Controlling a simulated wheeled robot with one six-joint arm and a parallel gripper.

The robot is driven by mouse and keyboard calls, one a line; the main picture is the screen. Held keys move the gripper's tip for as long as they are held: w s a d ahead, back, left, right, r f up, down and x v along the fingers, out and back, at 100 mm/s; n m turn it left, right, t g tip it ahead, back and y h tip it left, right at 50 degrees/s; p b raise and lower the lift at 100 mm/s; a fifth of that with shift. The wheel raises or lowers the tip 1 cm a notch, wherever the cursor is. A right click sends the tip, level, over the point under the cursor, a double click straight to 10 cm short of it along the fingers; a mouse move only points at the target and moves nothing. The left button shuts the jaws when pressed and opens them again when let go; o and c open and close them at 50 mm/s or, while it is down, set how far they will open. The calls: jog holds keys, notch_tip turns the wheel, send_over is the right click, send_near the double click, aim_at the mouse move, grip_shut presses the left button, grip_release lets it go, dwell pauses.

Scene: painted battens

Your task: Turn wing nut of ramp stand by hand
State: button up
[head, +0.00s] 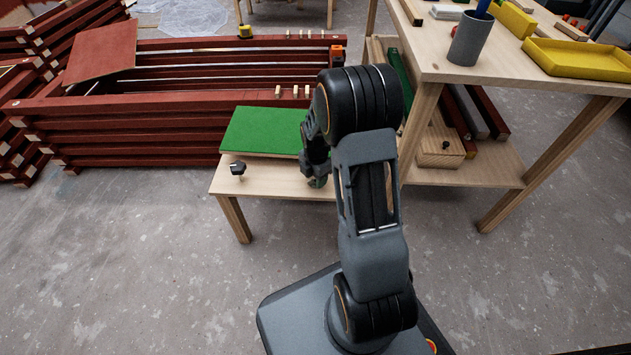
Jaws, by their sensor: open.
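A green panel (262,131), seemingly the ramp of the stand, rests at the back of a low pale wooden bench (270,183). A black knob (238,169) with lobes like a wing nut stands at the bench's left front, just before the panel. A similar small dark knob (445,145) sits on a wooden block (437,155) further right. I cannot tell which one is the wing nut meant. My gripper (315,181) points down over the bench, right of the first knob and apart from it. It is open. A small greenish thing shows at its tips, partly hidden.
Red battens (140,120) are stacked behind and left, with a loose red-brown board (101,52) on top. A taller table (500,70) at right holds a grey cup (470,38) and a yellow tray (580,60). The floor in front and left is clear.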

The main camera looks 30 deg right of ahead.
jog(key=shift+f, duration=0.4)
jog(key=shift+c, duration=0.4)
grip_shut()
